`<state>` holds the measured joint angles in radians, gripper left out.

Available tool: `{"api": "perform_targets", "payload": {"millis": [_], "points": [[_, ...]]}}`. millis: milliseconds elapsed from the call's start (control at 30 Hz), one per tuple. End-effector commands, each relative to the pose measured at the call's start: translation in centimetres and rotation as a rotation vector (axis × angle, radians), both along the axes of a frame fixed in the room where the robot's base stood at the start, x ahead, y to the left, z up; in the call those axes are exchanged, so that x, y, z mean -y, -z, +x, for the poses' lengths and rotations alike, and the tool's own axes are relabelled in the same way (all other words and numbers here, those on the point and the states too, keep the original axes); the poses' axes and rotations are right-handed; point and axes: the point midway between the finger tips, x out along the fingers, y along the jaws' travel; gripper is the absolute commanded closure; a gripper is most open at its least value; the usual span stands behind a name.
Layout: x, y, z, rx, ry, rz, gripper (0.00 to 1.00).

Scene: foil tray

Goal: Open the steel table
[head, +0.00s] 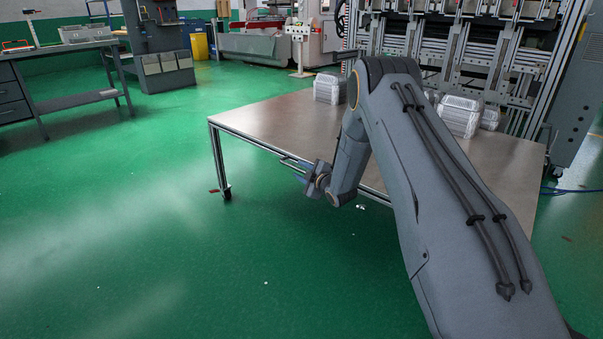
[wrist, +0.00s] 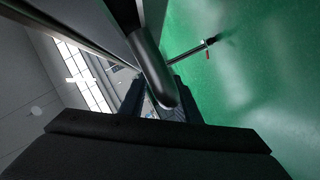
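The steel table (head: 270,124) has a flat brushed top on a metal frame; its left front leg stands on the green floor. No drawer or door front on it shows clearly. My gripper (head: 290,163) is low at the table's front edge, left of my forearm. In the wrist view its two dark fingers (wrist: 158,98) stand apart. A rounded grey bar (wrist: 150,65) reaches down the picture to between them; I cannot tell whether they touch it. The table's frame edge (wrist: 85,30) runs diagonally at upper left.
Clear foil-tray stacks stand on the table, one (head: 327,88) at the back and another (head: 460,115) at the right. A machine frame (head: 470,50) stands behind. A workbench (head: 65,55) is far left. The green floor in front is mostly clear. My arm hides the table's middle.

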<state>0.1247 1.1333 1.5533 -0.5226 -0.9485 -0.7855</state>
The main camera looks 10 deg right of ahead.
Motion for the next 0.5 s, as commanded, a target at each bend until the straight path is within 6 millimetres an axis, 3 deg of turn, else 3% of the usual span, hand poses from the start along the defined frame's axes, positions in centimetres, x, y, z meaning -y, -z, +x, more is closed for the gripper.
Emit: {"api": "perform_targets", "payload": {"millis": [267, 433, 500], "points": [[-0.09, -0.01, 0.21, 0.000, 0.000, 0.000, 0.71], [-0.09, -0.01, 0.20, 0.000, 0.000, 0.000, 0.98], [-0.07, -0.01, 0.19, 0.000, 0.000, 0.000, 1.00]]}}
